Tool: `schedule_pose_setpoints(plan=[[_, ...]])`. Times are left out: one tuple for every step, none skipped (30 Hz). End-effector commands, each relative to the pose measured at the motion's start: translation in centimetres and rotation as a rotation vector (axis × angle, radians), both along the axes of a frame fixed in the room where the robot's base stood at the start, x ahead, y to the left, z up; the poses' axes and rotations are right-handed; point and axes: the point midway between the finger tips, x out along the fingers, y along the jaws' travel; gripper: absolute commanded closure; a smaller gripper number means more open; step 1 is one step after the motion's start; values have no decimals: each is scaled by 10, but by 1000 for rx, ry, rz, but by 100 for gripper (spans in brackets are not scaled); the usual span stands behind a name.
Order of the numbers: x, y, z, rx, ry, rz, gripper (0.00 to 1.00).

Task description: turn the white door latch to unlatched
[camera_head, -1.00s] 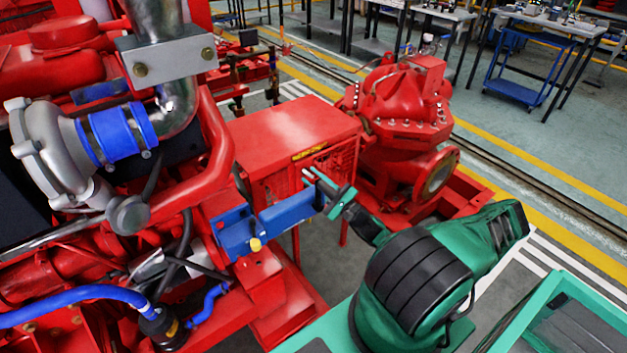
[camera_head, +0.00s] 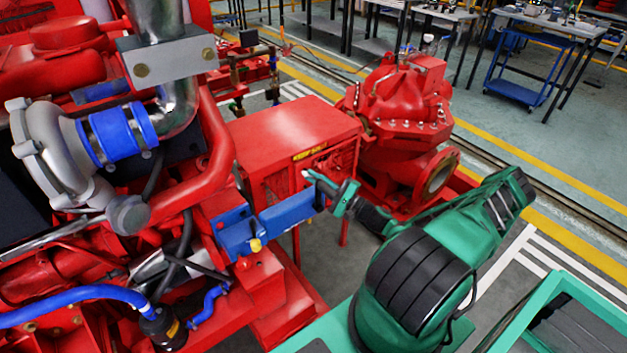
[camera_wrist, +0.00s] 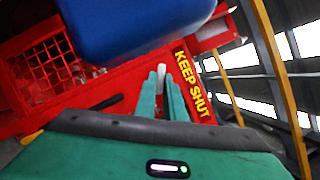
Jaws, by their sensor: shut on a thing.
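The white door latch (camera_wrist: 161,74) shows as a small upright white piece between the green fingertips in the wrist view. It sits on the red cabinet (camera_head: 300,130) beside the yellow "KEEP SHUT" lettering (camera_wrist: 194,84). In the head view only a small white bit of the latch (camera_head: 306,175) shows at the fingertips, and the rest is hidden. My gripper (camera_head: 318,182) is at the cabinet's front side, with its green fingers (camera_wrist: 167,92) closed around the latch. The latch's exact angle is hard to tell.
A blue box-like part (camera_head: 285,212) lies just beside my gripper, and it fills the upper middle of the wrist view (camera_wrist: 135,25). A red grille (camera_wrist: 45,65) is left of the latch. A red pump (camera_head: 405,110) stands behind my arm.

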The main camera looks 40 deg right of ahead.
Motion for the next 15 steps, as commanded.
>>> schedule_pose_setpoints(plan=[[0,1,-1,-48,3,5,100],[0,0,0,-75,1,5,100],[0,1,0,-112,0,6,100],[0,1,1,-140,-1,6,100],[0,0,1,-167,-1,5,100],[0,0,1,-202,-2,5,100],[0,0,1,-229,-4,6,100],[0,0,1,-253,-4,6,100],[0,0,1,-286,-5,6,100],[0,0,1,-310,-5,5,100],[0,0,1,-332,-6,5,100],[0,0,2,-362,-8,6,100],[0,0,2,-381,-8,6,100],[0,0,2,-401,-10,6,100],[0,0,2,-425,-9,5,100]])
